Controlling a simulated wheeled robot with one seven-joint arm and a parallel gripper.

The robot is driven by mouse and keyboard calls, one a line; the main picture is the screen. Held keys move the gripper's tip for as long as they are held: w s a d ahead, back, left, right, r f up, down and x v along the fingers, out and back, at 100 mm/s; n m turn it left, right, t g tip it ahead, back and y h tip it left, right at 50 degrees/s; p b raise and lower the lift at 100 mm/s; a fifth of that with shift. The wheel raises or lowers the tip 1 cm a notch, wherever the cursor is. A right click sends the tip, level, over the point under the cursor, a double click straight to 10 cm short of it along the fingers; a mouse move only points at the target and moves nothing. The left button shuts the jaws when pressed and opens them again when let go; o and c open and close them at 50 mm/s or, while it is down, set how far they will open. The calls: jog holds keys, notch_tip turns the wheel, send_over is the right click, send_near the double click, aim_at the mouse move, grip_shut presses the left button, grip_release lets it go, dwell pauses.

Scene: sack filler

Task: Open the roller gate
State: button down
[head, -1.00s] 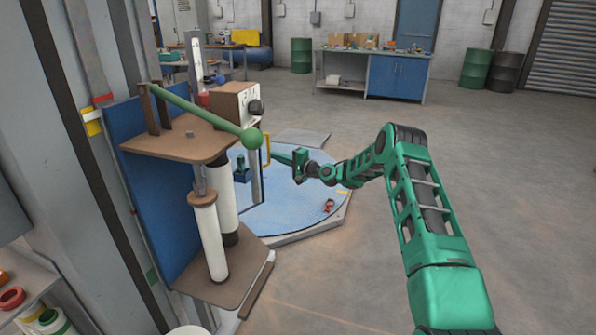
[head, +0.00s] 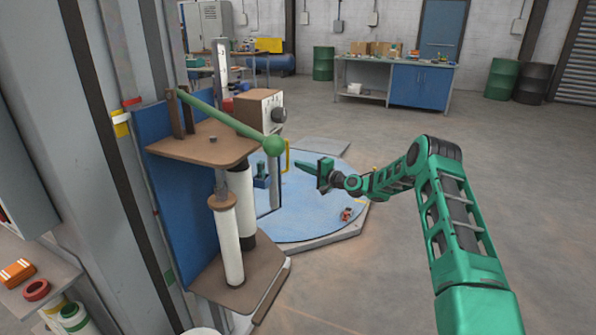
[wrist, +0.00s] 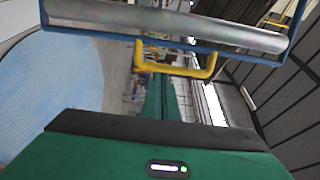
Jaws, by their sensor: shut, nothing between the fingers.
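The roller gate shows in the wrist view as a blue frame around a grey metal roller (wrist: 165,18), with a yellow handle (wrist: 178,71) on its lower rail. In the head view the yellow handle (head: 287,158) is small, just right of the green ball-ended lever, at the edge of the blue round platform. My gripper (head: 298,164) is shut and empty, pointing left with its tip close to the handle's right side. In the wrist view my green fingers (wrist: 160,95) line up below the handle. I cannot tell whether they touch it.
A brown-shelved stand with a green lever (head: 230,122) and white cylinders (head: 229,245) is left of my gripper. The blue round platform (head: 310,215) lies below it. The floor on the right is clear; a workbench (head: 400,80) stands far back.

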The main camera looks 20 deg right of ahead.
jog(key=w+d+v, duration=0.1)
jog(key=d+v, duration=0.1)
jog(key=v, duration=0.9)
jog(key=s+d+r+n+g+h, duration=0.1)
jog(key=s+r+g+h, duration=0.2)
jog(key=s, duration=1.9)
jog(key=s+d+r+n+g+h, duration=0.1)
jog(key=s+g, duration=0.6)
jog(key=s, duration=1.4)
jog(key=s+d+r+n+g+h, duration=0.1)
jog(key=s+r+g+h, duration=0.4)
jog(key=s, duration=1.7)
notch_tip(320, 180, up, 3)
jog(key=shift+s+f+n+h, duration=0.3)
jog(key=shift+n+h, duration=0.1)
jog(key=shift+n, duration=0.5)
